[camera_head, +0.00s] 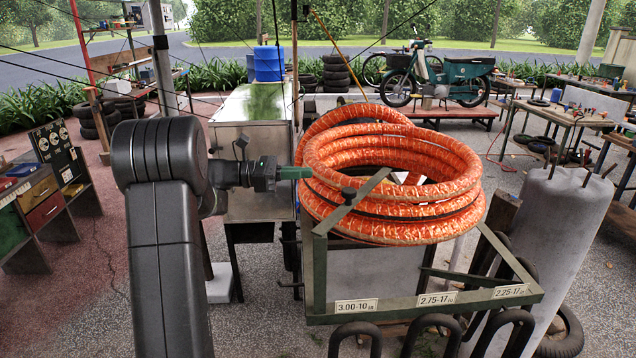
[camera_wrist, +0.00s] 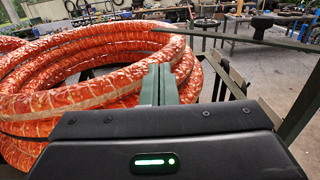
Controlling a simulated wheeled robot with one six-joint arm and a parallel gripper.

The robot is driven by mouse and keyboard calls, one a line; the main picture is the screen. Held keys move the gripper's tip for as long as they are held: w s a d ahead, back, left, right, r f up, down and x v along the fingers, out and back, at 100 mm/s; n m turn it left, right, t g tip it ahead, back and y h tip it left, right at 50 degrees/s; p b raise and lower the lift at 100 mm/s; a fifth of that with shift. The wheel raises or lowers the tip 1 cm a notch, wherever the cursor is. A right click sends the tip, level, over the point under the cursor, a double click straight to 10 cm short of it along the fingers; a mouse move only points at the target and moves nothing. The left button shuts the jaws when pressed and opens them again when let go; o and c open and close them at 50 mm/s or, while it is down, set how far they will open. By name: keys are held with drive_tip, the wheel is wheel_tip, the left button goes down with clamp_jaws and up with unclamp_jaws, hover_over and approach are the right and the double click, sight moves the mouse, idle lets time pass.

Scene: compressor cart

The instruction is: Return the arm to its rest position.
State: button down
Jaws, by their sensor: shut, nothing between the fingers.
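My gripper (camera_head: 297,173) is at the left side of a coiled stack of orange-wrapped tyres (camera_head: 405,175). Its green fingers are closed together and hold nothing. In the wrist view the shut fingers (camera_wrist: 159,85) point away over the body of the gripper, with the orange stack (camera_wrist: 70,95) filling the left and middle. In the head view the fingertips overlap the edge of the stack; I cannot tell whether they touch it. My dark arm rises at the left of the head view and bends over toward the gripper.
The stack sits on a green metal rack (camera_head: 400,309) with size labels and dark hooks below. A grey cylinder (camera_head: 550,235) stands to the right. A metal cabinet (camera_head: 250,120) with a blue container (camera_head: 269,64) is behind my gripper. Drawers (camera_head: 45,210) stand at far left.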

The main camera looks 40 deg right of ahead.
drive_tip(key=shift+w+a, duration=0.25)
drive_tip(key=shift+w, duration=0.45)
drive_tip(key=shift+s, duration=0.1)
